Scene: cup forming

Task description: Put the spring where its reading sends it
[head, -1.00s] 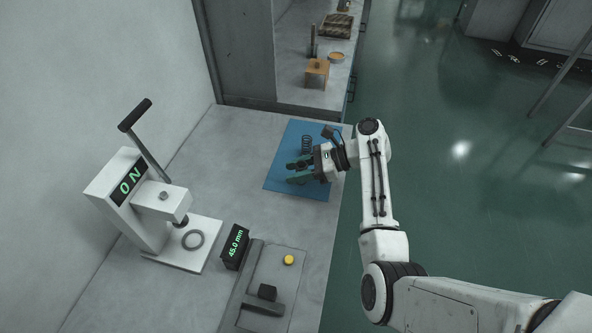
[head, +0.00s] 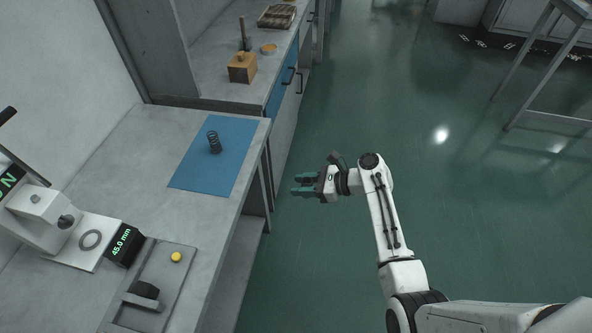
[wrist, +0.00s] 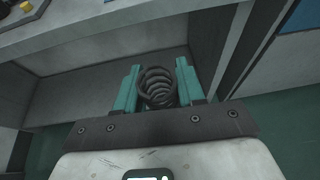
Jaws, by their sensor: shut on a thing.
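My gripper (head: 304,185) is shut on a dark coil spring (wrist: 158,87), which sits between the two teal fingers in the wrist view. In the head view the held spring cannot be made out. The gripper is off the table's right edge, with green floor behind it. A second dark spring (head: 214,142) stands upright on the blue mat (head: 195,177), apart from the gripper. A black display (head: 123,244) reads 45.0 mm, beside a grey gauge plate (head: 178,278) with a yellow button (head: 176,257).
The grey table (head: 120,150) ends at its right edge, with an open shelf below. A white lever press (head: 40,213) with a ring (head: 91,240) on its base is at left. A further counter holds a wooden block (head: 242,68), an orange dish (head: 269,48) and a tray (head: 277,16).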

